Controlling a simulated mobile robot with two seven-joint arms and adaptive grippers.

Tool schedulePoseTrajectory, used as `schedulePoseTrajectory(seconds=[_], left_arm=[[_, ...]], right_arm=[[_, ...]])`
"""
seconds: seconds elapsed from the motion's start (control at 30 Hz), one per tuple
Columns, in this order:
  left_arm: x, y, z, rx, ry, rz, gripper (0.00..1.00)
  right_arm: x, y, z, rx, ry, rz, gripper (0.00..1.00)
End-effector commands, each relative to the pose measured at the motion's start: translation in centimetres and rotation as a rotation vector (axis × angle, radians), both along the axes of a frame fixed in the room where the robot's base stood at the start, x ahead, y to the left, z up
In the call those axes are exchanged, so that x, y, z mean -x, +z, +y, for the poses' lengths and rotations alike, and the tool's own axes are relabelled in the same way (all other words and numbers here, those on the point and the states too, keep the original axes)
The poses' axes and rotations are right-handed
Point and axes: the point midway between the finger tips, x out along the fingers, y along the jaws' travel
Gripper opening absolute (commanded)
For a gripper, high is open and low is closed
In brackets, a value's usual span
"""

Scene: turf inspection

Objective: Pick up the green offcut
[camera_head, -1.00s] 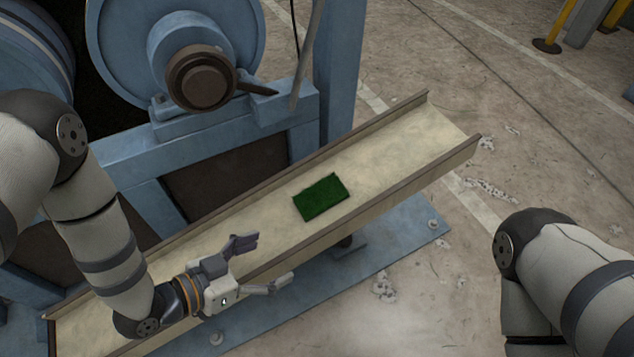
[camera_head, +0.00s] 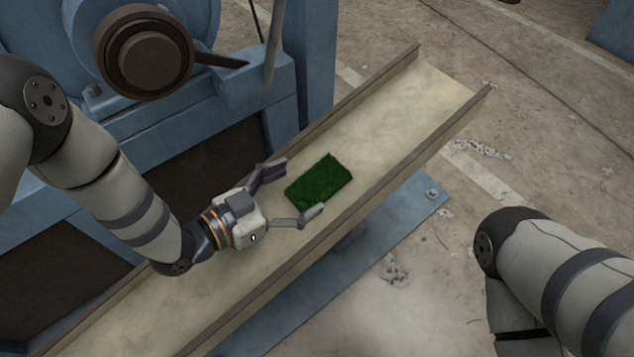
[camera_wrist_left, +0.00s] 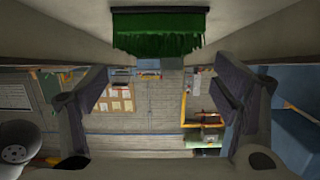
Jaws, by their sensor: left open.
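The green offcut (camera_head: 319,182) is a dark green rectangle of turf lying flat in the cream-coloured chute. My left gripper (camera_head: 296,188) is open and empty, its two fingers spread at the near-left end of the offcut. One fingertip is by its upper-left corner and the other by its lower edge; I cannot tell whether they touch it. In the left wrist view the offcut (camera_wrist_left: 160,30) shows at the top centre, ahead of the open fingers. My right arm is at the right of the head view, but its gripper is out of frame.
The chute (camera_head: 400,100) slopes diagonally with raised side walls along both long edges. A blue machine with a round brown hub (camera_head: 148,52) stands at the upper left. A blue base plate (camera_head: 400,215) lies below the chute. The concrete floor at right is open.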

Motion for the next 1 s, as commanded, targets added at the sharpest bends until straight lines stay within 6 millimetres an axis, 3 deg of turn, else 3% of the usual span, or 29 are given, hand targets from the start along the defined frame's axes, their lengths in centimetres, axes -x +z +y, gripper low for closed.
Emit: schedulePoseTrajectory(seconds=[0.1, 0.2, 0.4, 0.57, 1.0], left_arm=[[-1.2, -1.6, -1.8, 0.001, -0.002, 0.003, 0.82], [-2.1, -1.6, -3.0, -0.001, -0.003, 0.002, 0.82], [-2.2, -1.3, -3.1, 0.0, -0.001, 0.002, 0.79], [-2.2, -1.3, -3.1, 0.0, -0.001, 0.002, 0.43], [-2.2, -0.5, -3.1, -0.001, -0.001, 0.001, 0.42]], right_arm=[[0.5, -1.2, -0.1, -0.001, 0.003, 0.028, 0.4], [0.7, -1.4, -0.1, -0.002, 0.004, 0.037, 0.4], [0.7, -1.2, -0.1, -0.001, 0.005, 0.036, 0.4], [0.7, -1.2, -0.1, -0.002, 0.004, 0.036, 0.4], [0.6, -0.9, -0.1, -0.001, 0.003, 0.029, 0.4]])
